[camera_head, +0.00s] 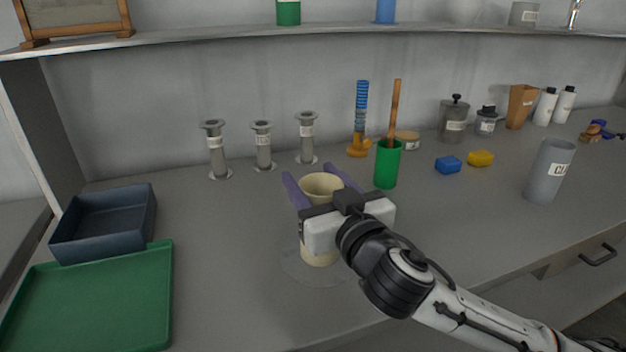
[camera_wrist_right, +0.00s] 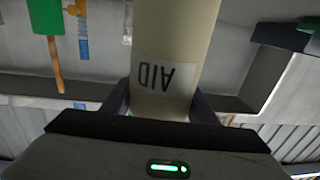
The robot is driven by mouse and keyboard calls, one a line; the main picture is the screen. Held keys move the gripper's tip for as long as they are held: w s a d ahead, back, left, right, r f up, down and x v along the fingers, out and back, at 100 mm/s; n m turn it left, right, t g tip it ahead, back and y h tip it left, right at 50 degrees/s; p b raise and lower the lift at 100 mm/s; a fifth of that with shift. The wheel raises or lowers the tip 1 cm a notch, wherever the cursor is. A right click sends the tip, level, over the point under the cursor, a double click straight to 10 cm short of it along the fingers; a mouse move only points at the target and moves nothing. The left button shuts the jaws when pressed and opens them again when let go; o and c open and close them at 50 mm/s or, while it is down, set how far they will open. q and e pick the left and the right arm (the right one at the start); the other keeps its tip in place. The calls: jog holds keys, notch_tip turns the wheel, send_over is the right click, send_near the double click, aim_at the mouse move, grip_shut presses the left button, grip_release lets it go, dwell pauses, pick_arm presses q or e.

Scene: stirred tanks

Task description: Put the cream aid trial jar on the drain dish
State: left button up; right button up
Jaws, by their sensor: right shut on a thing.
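The cream aid trial jar (camera_head: 321,184) is upright near the front middle of the bench. Its "AID" label shows upside down in the right wrist view, on the jar wall (camera_wrist_right: 178,35). My right gripper (camera_head: 323,190) is shut on the jar, with a purple finger on each side. The drain dish appears to be the faint, clear round disc (camera_head: 295,268) directly below the jar. The jar's base is over this disc, but I cannot tell whether it touches. My gripper hides part of the jar and disc. My left gripper is not in view.
A green tray (camera_head: 90,300) and a dark blue bin (camera_head: 105,222) are at the left. Several grey flanged cylinders (camera_head: 263,146) stand behind the jar. A green cup (camera_head: 387,165) with a brown stick is behind right. A grey beaker (camera_head: 549,170) stands at the right.

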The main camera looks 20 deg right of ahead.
jog(key=o, duration=1.4)
jog(key=shift+f, duration=0.1)
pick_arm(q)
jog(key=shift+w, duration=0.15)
pick_arm(e)
jog(key=shift+s, duration=0.1)
pick_arm(q)
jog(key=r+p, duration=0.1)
jog(key=p, duration=0.1)
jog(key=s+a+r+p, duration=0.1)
jog(key=p, duration=0.1)
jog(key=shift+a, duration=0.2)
pick_arm(e)
jog(key=s+d, duration=0.1)
jog(key=s, duration=1)
jog(key=shift+s+d, duration=0.2)
jog(key=shift+s, duration=0.15)
